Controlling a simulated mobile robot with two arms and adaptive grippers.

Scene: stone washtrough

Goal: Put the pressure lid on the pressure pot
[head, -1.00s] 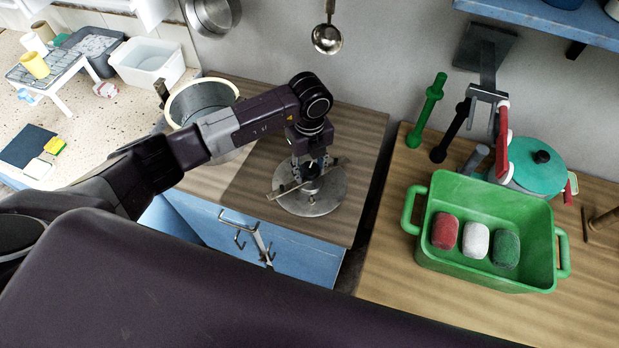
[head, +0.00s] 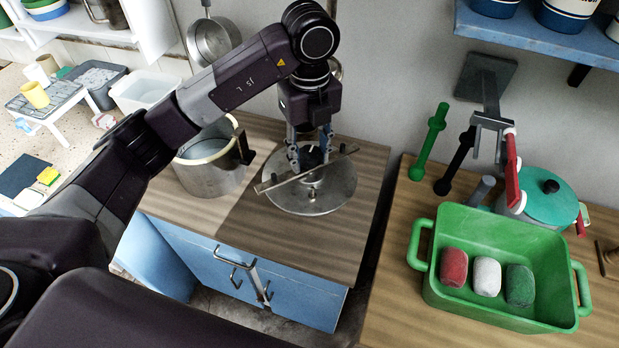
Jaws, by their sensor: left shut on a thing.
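The pressure lid (head: 334,194) is a round grey metal disc with a long bar across its top. My left gripper (head: 310,168) points down and is shut on the lid's middle, at the bar. The lid is roughly level and appears to hang a little above the brown counter. The pressure pot (head: 208,180) is a grey metal pot with a pale rim and a dark side handle. It stands open on the same counter, left of the lid. My left arm covers part of its rim. My right gripper is not in view.
Right of a gap, another wooden counter (head: 395,290) holds a green tub (head: 440,290) with red, white and green pieces, and a teal-lidded pot (head: 545,205). A saucepan (head: 212,42) hangs on the wall behind. A white basin (head: 140,95) stands at the left.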

